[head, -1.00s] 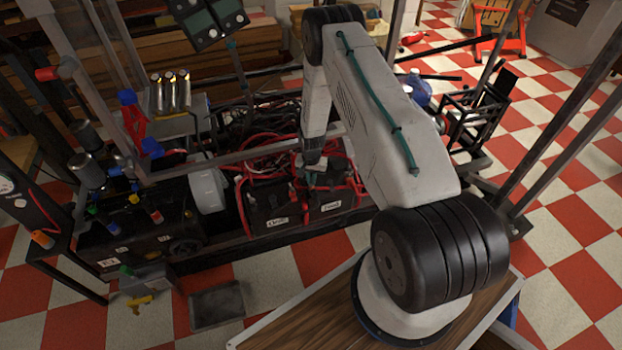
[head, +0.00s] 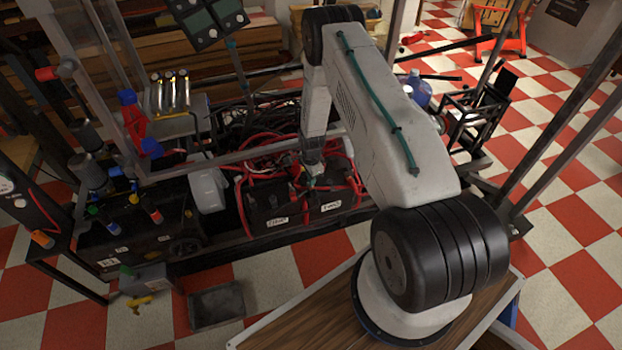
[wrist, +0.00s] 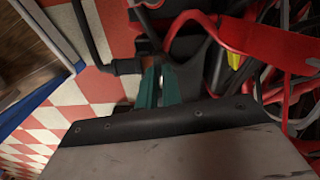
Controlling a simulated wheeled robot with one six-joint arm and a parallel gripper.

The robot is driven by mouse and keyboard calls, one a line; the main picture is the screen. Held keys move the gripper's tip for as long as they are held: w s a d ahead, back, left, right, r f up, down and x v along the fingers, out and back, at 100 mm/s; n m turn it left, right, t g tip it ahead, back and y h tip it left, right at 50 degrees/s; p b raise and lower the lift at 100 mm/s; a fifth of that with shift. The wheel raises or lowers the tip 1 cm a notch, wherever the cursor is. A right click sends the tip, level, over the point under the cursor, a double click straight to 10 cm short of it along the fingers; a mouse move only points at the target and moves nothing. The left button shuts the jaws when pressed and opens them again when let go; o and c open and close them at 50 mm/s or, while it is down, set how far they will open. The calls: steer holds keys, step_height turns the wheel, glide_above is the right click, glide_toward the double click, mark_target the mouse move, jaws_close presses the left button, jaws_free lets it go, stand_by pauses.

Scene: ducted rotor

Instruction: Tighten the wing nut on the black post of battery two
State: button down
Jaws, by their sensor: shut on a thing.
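Two black batteries with white labels sit side by side on the rig in the head view, the left one (head: 267,203) and the right one (head: 328,198); the label text is too small to read surely. My gripper (head: 313,182) points down at the top of the right battery, near its left side. In the wrist view its teal fingers (wrist: 157,84) are shut on the wing nut, which they hide. A small reddish-brown part shows just beyond the fingertips. The black post cannot be made out.
Red cables (head: 262,155) loop close around the batteries and my gripper. A black cable with an elbow end (wrist: 122,67) lies left of the fingers in the wrist view. A grey upright (head: 560,140) stands to the right. A grey tray (head: 215,305) lies on the checkered floor.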

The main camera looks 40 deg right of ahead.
steer(key=shift+w+r+m, duration=0.1)
steer(key=shift+m, duration=0.6)
steer(key=c, duration=1.6)
jaws_free()
steer(key=shift+o, duration=0.2)
step_height(320, 180, up, 8)
steer(key=shift+f, duration=0.1)
